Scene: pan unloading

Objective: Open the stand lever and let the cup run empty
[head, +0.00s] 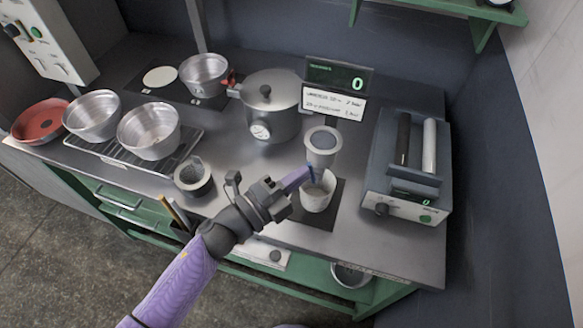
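A grey-rimmed cup (323,140) is held up in a stand on the counter, and a white beaker (318,195) stands below it on a dark mat. A blue-purple bar (296,178), which looks like the stand lever, runs from below the cup toward my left gripper (272,196). My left gripper is at the near end of this bar, left of the beaker. Whether its fingers touch or hold the bar, I cannot tell. The inside of the cup shows a grey surface. My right gripper is out of view.
A lidded pot (270,110) with a gauge stands behind, beside a sign and a display (338,77) reading 0. Metal pans (150,133) stand on a rack at left. A dark cup (193,178) is left of my gripper. A machine (405,180) with two cylinders stands at right.

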